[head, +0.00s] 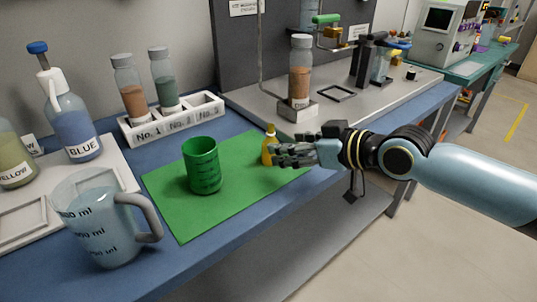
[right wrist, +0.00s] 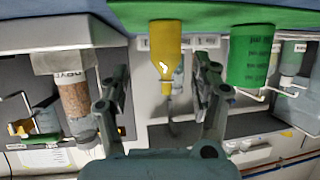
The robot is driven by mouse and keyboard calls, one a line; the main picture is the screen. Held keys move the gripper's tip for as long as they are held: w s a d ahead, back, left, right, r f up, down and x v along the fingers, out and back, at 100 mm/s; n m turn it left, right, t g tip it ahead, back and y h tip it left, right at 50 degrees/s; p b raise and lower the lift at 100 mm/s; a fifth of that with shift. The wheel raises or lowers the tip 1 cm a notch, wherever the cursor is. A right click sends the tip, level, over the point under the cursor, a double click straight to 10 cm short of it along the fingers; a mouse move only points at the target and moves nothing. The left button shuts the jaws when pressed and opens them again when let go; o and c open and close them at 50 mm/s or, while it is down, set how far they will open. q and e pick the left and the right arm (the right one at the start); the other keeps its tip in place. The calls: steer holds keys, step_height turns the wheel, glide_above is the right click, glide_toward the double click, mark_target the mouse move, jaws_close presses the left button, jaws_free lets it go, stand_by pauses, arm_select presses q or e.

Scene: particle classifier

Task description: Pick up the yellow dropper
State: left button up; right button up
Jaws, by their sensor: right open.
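The yellow dropper (head: 268,146) stands upright on the right part of the green mat (head: 190,219) in the head view. My right gripper (head: 282,155) comes in from the right, with its fingertips close beside the dropper and covering part of it. In the right wrist view, which is upside down, the dropper (right wrist: 166,42) lies in line with the gap between the open fingers (right wrist: 161,82). I cannot tell whether a finger touches it. My left gripper is not in view.
A green beaker (head: 203,166) stands left of the dropper on the mat. A clear measuring jug (head: 105,225) is at the front left. A numbered rack (head: 174,124) with two vials stands behind the mat. A vial (head: 299,78) on a grey stand is behind the gripper.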

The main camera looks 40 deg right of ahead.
steer(key=x, duration=0.2)
steer(key=b+x, duration=0.1)
steer(key=x, duration=0.3)
steer(key=shift+s+a, duration=0.2)
steer(key=shift+a, duration=0.2)
steer(key=shift+c, duration=0.5)
steer(key=c, duration=1)
